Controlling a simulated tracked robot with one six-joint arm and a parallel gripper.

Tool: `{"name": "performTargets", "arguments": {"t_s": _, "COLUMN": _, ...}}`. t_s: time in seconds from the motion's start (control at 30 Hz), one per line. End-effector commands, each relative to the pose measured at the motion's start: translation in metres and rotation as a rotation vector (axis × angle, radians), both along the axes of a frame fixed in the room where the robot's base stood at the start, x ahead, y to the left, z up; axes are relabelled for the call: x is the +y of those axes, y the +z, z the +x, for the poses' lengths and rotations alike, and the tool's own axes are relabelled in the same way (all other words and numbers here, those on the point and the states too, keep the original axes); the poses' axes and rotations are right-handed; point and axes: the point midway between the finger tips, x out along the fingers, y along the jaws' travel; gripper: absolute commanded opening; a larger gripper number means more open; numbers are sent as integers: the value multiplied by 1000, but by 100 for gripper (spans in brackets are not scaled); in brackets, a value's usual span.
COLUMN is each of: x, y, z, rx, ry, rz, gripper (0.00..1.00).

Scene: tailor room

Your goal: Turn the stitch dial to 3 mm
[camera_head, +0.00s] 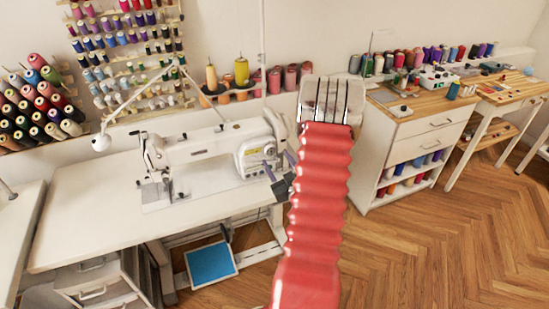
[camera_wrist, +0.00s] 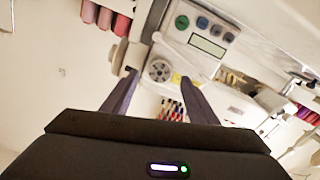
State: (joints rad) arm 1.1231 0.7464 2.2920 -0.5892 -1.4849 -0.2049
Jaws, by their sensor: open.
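The white sewing machine (camera_head: 205,152) stands on the white table at the left in the head view, its control end towards my arm. A round grey stitch dial (camera_wrist: 159,70) shows on the machine in the wrist view. It also shows small on the machine's right end in the head view (camera_head: 269,150). My gripper (camera_wrist: 157,75) is open, its two dark fingers pointing at the machine with the dial between their tips in the picture. Whether the fingers touch the dial, I cannot tell. The dial's marks are too small to read. My gripper also shows beside the machine's right end (camera_head: 279,162).
A panel with buttons and a small display (camera_wrist: 208,45) is right of the dial in the wrist view. Thread spools (camera_head: 285,78) stand on a shelf behind the machine. A white cabinet (camera_head: 410,145) stands to the right. Bare table lies left of the machine.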

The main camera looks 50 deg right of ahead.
Motion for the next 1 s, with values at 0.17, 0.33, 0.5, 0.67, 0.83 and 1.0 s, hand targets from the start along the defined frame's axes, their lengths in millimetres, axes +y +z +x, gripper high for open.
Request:
{"name": "performTargets", "arguments": {"t_s": 0.17, "x": 15, "y": -1, "z": -29, "rx": 1, "ry": -4, "rz": 2, "gripper": 53}}
{"name": "performTargets", "arguments": {"t_s": 0.33, "x": 31, "y": -1, "z": -54, "rx": 1, "ry": -4, "rz": 2, "gripper": 53}}
{"name": "performTargets", "arguments": {"t_s": 0.5, "x": 44, "y": -1, "z": -76, "rx": 0, "ry": -3, "rz": 1, "gripper": 53}}
{"name": "performTargets", "arguments": {"t_s": 0.67, "x": 51, "y": -1, "z": -87, "rx": 1, "ry": -1, "rz": 2, "gripper": 53}}
{"name": "performTargets", "arguments": {"t_s": 0.83, "x": 54, "y": -1, "z": -90, "rx": 0, "ry": 0, "rz": 0, "gripper": 53}}
{"name": "performTargets", "arguments": {"t_s": 1.0, "x": 53, "y": -1, "z": -89, "rx": 0, "ry": 0, "rz": 0, "gripper": 53}}
